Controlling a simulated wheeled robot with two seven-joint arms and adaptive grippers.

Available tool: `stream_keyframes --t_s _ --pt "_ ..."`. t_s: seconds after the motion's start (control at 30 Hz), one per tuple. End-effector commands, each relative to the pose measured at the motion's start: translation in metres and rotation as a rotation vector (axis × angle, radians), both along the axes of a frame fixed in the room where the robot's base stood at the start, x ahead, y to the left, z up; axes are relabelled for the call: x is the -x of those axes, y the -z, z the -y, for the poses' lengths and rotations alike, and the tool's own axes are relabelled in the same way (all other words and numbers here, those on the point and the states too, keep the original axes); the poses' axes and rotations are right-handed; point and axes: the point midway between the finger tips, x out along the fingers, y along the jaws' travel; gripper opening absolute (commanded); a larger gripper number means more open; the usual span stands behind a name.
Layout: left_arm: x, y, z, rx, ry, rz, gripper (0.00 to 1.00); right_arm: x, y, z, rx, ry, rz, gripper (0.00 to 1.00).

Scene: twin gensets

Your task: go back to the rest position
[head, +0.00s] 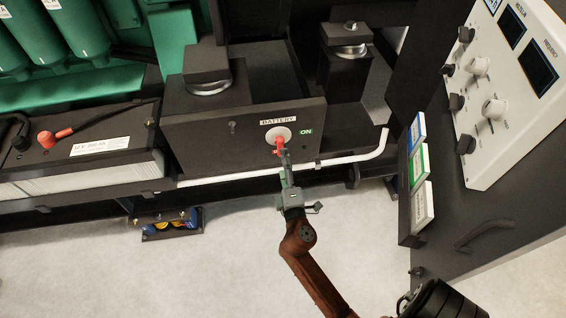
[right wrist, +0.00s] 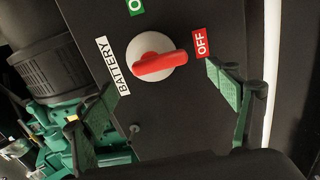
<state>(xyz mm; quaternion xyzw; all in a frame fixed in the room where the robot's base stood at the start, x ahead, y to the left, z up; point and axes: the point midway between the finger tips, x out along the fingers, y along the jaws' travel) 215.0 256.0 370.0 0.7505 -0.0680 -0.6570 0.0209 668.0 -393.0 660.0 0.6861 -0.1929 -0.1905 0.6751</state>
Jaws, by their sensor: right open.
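The battery switch has a round white base and a red handle (head: 280,142), on the dark panel under the "BATTERY" label (head: 278,121). It also shows in the right wrist view (right wrist: 160,66), where the handle lies along the line from "BATTERY" toward the red "OFF" label (right wrist: 202,43). The green "ON" label (head: 306,133) is off to the side. My right gripper (head: 284,156) is in front of the switch. In the right wrist view its green-padded fingers (right wrist: 163,88) are spread apart, with nothing between them. My left gripper is out of view.
A control panel (head: 520,120) with knobs and a holder of coloured binders (head: 418,180) stand at right. A white pipe (head: 230,178) runs below the switch box. A battery (head: 80,150) sits at left, green machinery behind.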

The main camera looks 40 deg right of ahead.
Motion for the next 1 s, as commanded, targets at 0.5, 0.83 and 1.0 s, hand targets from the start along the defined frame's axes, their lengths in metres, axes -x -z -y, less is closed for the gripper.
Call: stream_keyframes --t_s 0.5,0.83,1.0 --pt "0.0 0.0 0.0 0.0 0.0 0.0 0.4 0.032 0.035 0.016 -0.137 0.036 -0.031 0.81" --pt "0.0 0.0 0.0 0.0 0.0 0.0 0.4 0.194 0.196 0.016 -0.796 0.234 -0.267 0.81" --pt "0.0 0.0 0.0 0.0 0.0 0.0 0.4 0.286 0.255 -0.025 -1.091 0.358 -0.441 0.81"
